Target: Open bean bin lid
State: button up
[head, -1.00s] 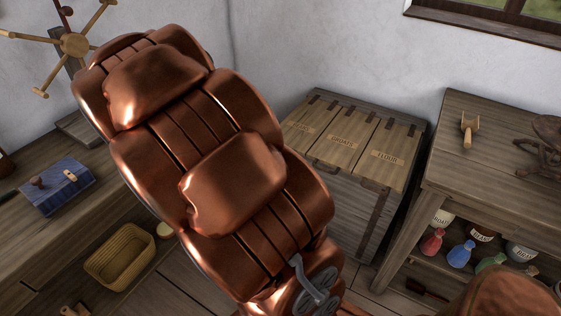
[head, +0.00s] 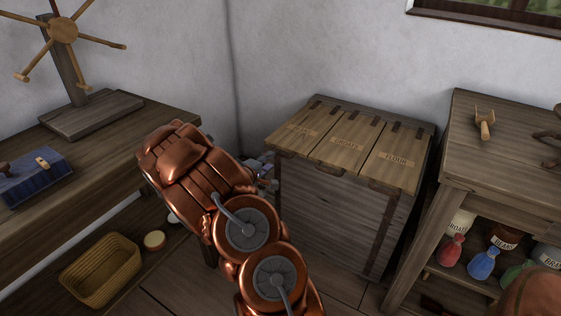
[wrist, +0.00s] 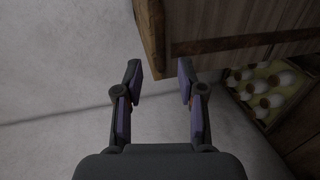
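The wooden bin chest (head: 345,215) has three shut lids side by side. The left lid (head: 303,128), its label hard to read but seemingly the bean one, sits beside the GROATS lid (head: 345,145) and the FLOUR lid (head: 396,157). My gripper (head: 264,175) is at the chest's left front side, just below the left lid's edge and mostly hidden by my arm. In the wrist view my gripper (wrist: 160,82) is open, its two fingers apart with nothing clasped. A wooden edge (wrist: 150,40) lies just ahead between the fingertips; I cannot tell whether they touch it.
A workbench with a blue box (head: 35,178) stands at left, a wicker basket (head: 102,270) below it. A white wall is behind.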

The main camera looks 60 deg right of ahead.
aim_at(280, 155)
jog(key=shift+s+b+x, duration=0.2)
jog(key=shift+b+x, duration=0.5)
jog(key=shift+x, duration=3.35)
grip_shut()
